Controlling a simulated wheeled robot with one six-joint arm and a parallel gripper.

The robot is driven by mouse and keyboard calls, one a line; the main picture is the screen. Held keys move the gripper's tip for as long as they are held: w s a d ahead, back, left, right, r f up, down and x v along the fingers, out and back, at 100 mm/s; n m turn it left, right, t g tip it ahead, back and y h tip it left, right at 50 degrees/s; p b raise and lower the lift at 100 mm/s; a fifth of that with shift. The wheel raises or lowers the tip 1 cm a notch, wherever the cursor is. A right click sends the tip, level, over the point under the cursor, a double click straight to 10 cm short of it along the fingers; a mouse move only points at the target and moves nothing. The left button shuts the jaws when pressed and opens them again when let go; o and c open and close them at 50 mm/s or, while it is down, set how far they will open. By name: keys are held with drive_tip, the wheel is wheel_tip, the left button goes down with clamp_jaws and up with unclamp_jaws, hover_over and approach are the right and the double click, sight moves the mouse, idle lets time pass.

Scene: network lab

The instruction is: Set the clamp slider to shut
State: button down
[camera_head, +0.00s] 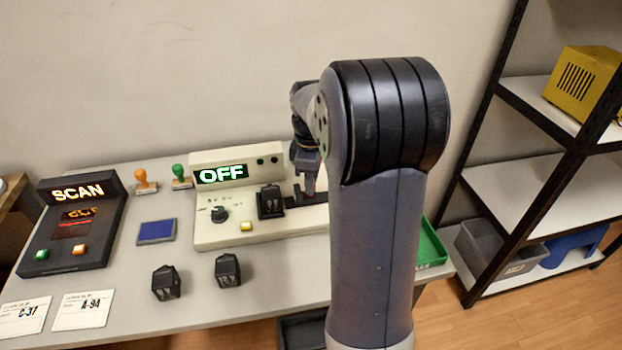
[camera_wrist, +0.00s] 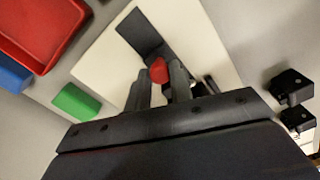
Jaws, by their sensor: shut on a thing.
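The cream device (camera_head: 215,235) stands at the back of the table, with a lit OFF display (camera_head: 221,174), a black dial and a yellow button. A dark slider track (camera_head: 318,205) runs on its right part, partly hidden behind my arm. In the wrist view the clamp slider's red knob (camera_wrist: 158,70) sits between my fingers. My gripper (camera_head: 309,178) points down over the track and is shut on the knob; its fingers also show in the wrist view (camera_wrist: 160,84). I cannot tell which end of its travel the slider is at.
Two black blocks (camera_head: 166,282) (camera_head: 228,270) stand in front of the device. A SCAN box (camera_head: 72,225), two stamps (camera_head: 145,182) (camera_head: 180,176) and a blue pad (camera_head: 157,231) lie left. A green tray (camera_head: 431,246) is right; a red tray (camera_wrist: 38,30) shows in the wrist view.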

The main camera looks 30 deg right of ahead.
sight(297, 189)
drive_tip(key=shift+a, duration=0.1)
drive_tip(key=shift+w+a+p, duration=0.25)
drive_tip(key=shift+a, duration=0.45)
drive_tip(key=shift+w+a+p, duration=0.2)
drive_tip(key=shift+a+p, duration=0.05)
drive_tip(key=shift+a, duration=0.45)
drive_tip(key=c, duration=1.3)
unclamp_jaws()
drive_tip(key=shift+a, duration=0.15)
drive_tip(key=shift+o, duration=0.2)
wheel_tip(297, 189, up, 11)
drive_tip(key=p, duration=0.1)
drive_tip(key=shift+p, duration=0.35)
drive_tip(key=shift+f, duration=0.1)
